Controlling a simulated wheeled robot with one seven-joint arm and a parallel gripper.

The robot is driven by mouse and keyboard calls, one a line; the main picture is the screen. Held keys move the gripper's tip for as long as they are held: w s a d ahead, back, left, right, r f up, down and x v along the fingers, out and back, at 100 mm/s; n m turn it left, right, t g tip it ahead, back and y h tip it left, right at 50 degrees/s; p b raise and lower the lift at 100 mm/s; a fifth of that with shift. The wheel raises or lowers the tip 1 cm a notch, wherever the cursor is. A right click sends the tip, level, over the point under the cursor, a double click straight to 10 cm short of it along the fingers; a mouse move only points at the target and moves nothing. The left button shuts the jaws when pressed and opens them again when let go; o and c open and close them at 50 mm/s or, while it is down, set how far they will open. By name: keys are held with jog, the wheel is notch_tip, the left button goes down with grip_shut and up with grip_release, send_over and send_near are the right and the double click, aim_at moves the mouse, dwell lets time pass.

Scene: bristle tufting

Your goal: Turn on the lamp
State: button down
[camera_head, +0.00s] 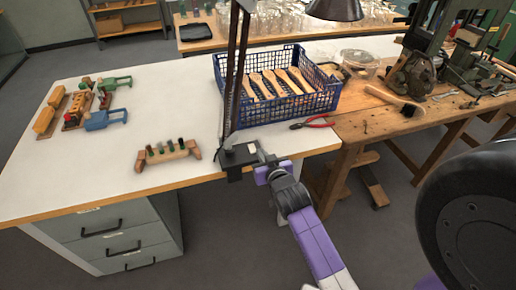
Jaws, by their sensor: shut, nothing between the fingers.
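The lamp is black. Its clamp base (240,157) sits at the front edge of the white table, with a small pale patch on top. Its arm (231,80) rises from the base past the blue crate. Its shade (335,10) hangs at the top of the view and is partly cut off. I cannot tell whether it is lit. My gripper (262,166) is shut and empty, at the table edge just right of the lamp base. It looks very close to the base; I cannot tell whether they touch. The fingertips are small and partly hidden.
A blue crate (298,114) of wooden brush handles stands behind the lamp base. Red pliers (312,123) lie beside it. A wooden rack with dark pegs (167,154) is to the left. A wooden workbench (375,125) with machinery adjoins on the right. The white table's (60,185) front left is clear.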

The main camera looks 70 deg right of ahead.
jog(key=shift+f+v, duration=0.1)
jog(key=shift+v, duration=0.6)
jog(key=shift+f+v, duration=0.15)
jog(key=shift+v, duration=0.55)
